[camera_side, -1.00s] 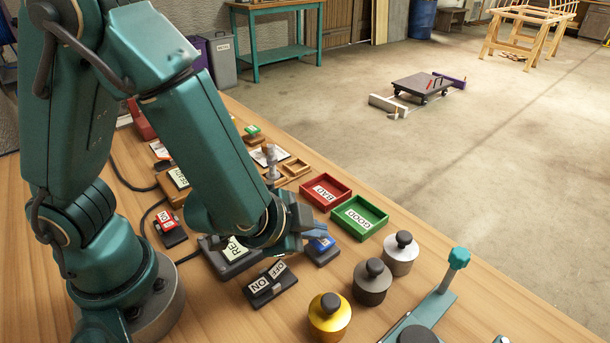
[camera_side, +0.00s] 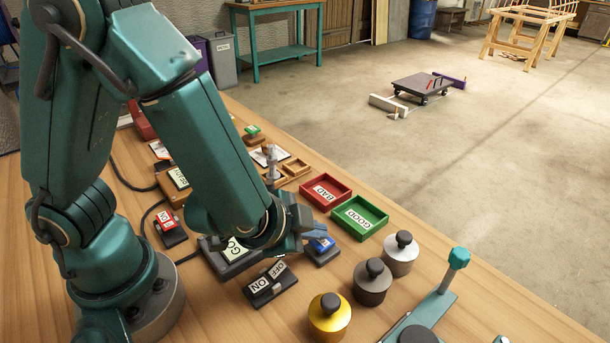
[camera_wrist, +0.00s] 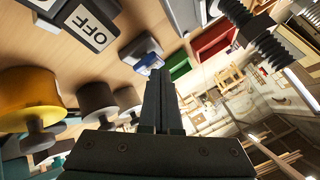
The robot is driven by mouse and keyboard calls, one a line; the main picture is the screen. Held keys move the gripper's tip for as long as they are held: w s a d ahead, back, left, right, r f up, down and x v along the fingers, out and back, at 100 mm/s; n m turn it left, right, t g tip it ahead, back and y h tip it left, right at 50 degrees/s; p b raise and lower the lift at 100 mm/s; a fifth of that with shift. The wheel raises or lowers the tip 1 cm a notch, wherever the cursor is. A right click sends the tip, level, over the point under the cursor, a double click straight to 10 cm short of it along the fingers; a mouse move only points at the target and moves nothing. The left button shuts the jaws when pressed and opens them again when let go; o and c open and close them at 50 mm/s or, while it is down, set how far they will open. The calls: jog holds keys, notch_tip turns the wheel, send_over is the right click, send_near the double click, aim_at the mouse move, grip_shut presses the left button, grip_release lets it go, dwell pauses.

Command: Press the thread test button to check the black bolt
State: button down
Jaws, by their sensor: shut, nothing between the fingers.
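My gripper (camera_side: 303,222) is shut and empty, just above and beside a small box with a blue top (camera_side: 322,244). The wrist view shows its closed fingers (camera_wrist: 160,75) in front of the blue-topped box (camera_wrist: 146,52); I cannot tell whether they touch. The box's label is not readable, so I cannot confirm it is the thread test button. A grey box with a lit display (camera_side: 233,249) stands left of my gripper; the visible letters read "GO", the rest hidden by my arm. A black threaded bolt (camera_wrist: 272,43) shows at upper right in the wrist view.
A red BAD tray (camera_side: 326,192) and a green GOOD tray (camera_side: 360,218) lie behind. An OFF/ON switch box (camera_side: 270,283) is in front. Yellow (camera_side: 329,318), dark grey (camera_side: 372,282) and silver (camera_side: 400,254) knobbed weights stand to the right.

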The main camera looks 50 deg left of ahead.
aim_at(315, 243)
jog(key=shift+r, duration=0.95)
jog(key=shift+r, duration=2.5)
